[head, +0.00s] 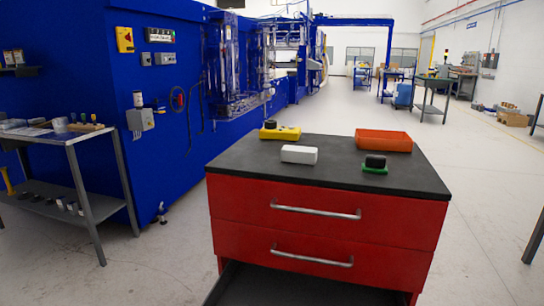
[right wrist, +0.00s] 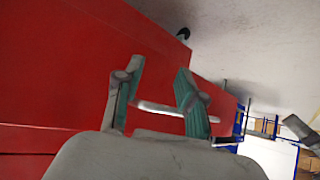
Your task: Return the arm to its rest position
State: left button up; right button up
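My right gripper (right wrist: 155,97) shows in the right wrist view with its two green-padded fingers apart and nothing between them. It is beside the red drawer front of the cabinet (right wrist: 70,60), and a metal drawer handle (right wrist: 160,109) shows behind the fingers. Neither arm shows in the head view, and my left gripper is in no view. In the head view the red cabinet (head: 325,215) has a dark top carrying a white block (head: 299,154), a yellow block with a black knob (head: 280,132), an orange tray (head: 383,140) and a black piece on a green base (head: 375,163).
A large blue machine (head: 170,90) stands behind on the left. A grey metal table (head: 75,137) with small items stands at the left. The floor (head: 490,190) to the right is mostly clear.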

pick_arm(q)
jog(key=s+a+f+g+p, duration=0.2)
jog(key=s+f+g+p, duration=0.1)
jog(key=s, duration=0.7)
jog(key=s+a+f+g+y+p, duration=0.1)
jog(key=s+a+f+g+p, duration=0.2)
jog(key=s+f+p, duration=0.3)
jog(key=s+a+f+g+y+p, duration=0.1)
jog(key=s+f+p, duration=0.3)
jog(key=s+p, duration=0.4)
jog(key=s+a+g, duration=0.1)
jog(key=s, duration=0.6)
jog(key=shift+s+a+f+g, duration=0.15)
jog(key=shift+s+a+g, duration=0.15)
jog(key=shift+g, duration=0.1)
pick_arm(e)
jog(key=s+d+f+g, duration=0.2)
jog(key=s+f+g, duration=0.1)
jog(key=s, duration=0.7)
jog(key=s+d+f+g+h, duration=0.1)
jog(key=s+d+f+g, duration=0.2)
jog(key=s+f, duration=0.3)
jog(key=s+d+f+g+h, duration=0.1)
jog(key=s+f, duration=0.3)
jog(key=s, duration=1.1)
jog(key=shift+s+d+f+g, duration=0.15)
jog(key=shift+s+d+g, duration=0.15)
jog(key=shift+d+g, duration=0.55)
